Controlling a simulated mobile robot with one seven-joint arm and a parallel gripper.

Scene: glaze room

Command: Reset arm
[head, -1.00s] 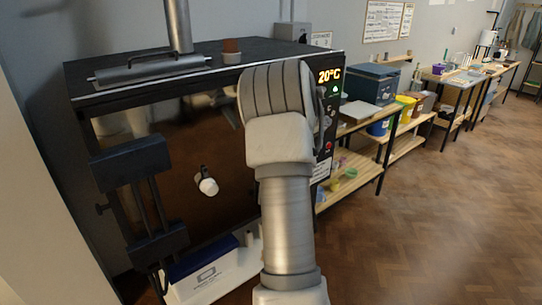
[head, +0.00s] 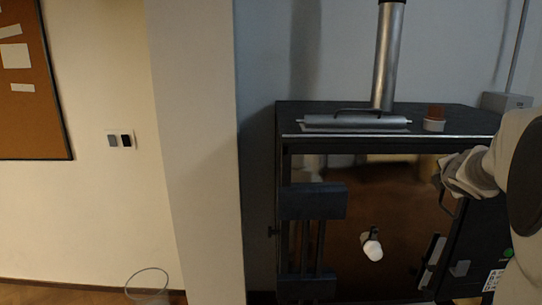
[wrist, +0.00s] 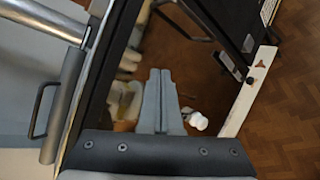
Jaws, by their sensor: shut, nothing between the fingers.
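My arm (head: 522,170) stands at the right edge of the head view, in front of the kiln's right side. In the wrist view my gripper's two grey fingers (wrist: 158,85) lie together, shut with nothing between them.
A pale wall pillar (head: 195,150) stands left.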

